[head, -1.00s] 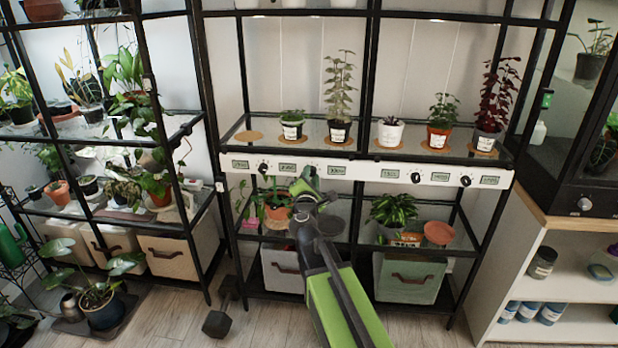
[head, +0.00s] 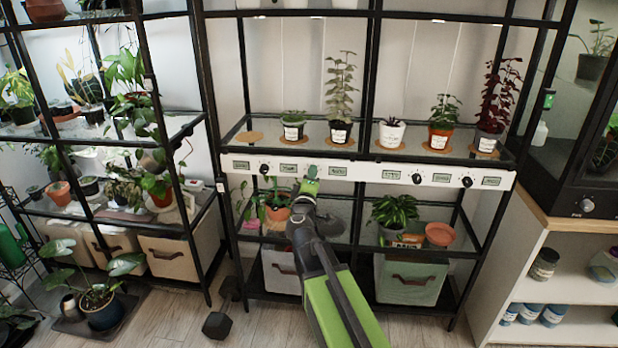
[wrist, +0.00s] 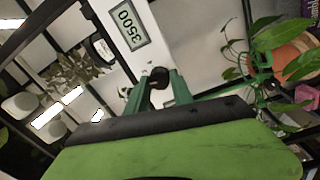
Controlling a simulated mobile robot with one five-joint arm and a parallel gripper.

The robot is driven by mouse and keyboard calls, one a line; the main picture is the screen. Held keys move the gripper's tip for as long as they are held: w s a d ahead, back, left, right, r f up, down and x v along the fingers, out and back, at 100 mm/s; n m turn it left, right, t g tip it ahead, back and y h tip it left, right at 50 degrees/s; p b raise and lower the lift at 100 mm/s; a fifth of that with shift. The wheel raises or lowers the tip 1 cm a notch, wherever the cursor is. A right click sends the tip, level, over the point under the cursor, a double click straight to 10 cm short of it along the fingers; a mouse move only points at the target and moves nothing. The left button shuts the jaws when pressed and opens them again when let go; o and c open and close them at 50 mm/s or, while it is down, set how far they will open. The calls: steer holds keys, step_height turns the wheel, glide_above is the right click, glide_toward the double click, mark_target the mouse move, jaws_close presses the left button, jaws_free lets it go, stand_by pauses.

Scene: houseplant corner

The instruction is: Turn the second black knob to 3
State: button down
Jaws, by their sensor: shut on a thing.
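A white control strip (head: 360,173) runs along the shelf's front edge, with black knobs and small displays. The first black knob (head: 264,169) is at its left; others sit at right, one (head: 417,178) and another (head: 467,182). My gripper (head: 311,174) is at the strip between the second and third displays, covering the second knob in the head view. In the wrist view, the black knob (wrist: 159,76) sits between the green fingertips of my gripper (wrist: 157,84), which are shut on it. A display (wrist: 129,24) beside it seems to read 35:00. The knob's pointer and numbers are not readable.
Potted plants stand on cork mats above the strip, including a white pot (head: 391,135). Below hang leaves of a plant in an orange pot (head: 278,210), close to my gripper. A green bin (head: 410,280) stands lower right.

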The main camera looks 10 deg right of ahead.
steer(key=m, duration=0.5)
steer(key=shift+a, duration=0.15)
steer(key=shift+m, duration=0.4)
steer(key=c, duration=1.1)
jaws_free()
